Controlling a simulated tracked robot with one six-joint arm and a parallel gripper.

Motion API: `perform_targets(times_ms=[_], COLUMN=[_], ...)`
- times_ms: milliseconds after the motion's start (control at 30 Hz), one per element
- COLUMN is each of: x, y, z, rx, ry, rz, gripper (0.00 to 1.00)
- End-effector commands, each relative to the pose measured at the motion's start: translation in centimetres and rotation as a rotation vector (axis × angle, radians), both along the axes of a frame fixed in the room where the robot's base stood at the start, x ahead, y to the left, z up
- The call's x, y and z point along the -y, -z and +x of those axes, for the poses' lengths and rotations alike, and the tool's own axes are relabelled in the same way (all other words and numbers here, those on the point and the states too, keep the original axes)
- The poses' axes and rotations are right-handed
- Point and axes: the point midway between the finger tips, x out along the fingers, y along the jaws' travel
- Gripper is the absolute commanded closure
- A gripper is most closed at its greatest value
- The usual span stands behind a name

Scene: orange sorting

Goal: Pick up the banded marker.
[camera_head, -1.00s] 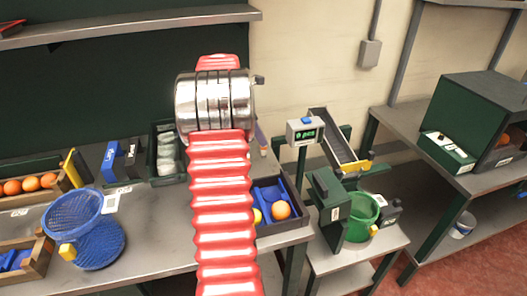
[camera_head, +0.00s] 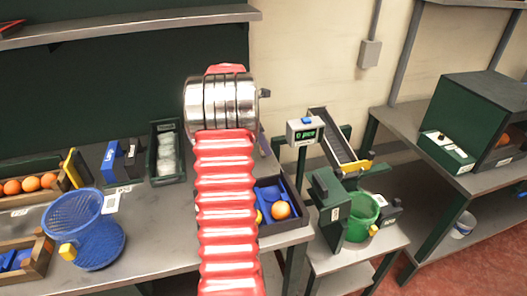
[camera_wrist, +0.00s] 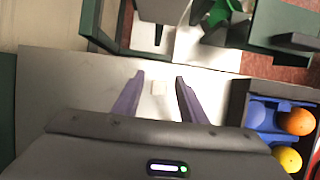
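I cannot make out the banded marker in either view. My gripper (camera_wrist: 158,95) shows in the wrist view with its two dark purple fingers apart, above a grey table top (camera_wrist: 75,80). A small pale square patch (camera_wrist: 159,87) shows between the fingertips; I cannot tell what it is. In the head view my arm hides most of the gripper and the table behind it.
A dark tray (camera_head: 290,232) with blue dividers holds an orange (camera_head: 281,210) near the table's right end. A blue basket (camera_head: 72,218) and a dark green bin (camera_head: 166,178) stand to the left. A scale display (camera_head: 304,131) and green bucket (camera_head: 362,215) stand at right.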

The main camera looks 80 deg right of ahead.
Motion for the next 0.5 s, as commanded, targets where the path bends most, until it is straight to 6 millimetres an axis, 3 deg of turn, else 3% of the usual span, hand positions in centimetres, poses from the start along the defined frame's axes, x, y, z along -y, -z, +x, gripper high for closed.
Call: perform_targets(times_ms=[500], x=[0.0], y=[-0.01], z=[0.02], rx=[0.0], ry=[0.0], rz=[0.0], gripper=[0.96])
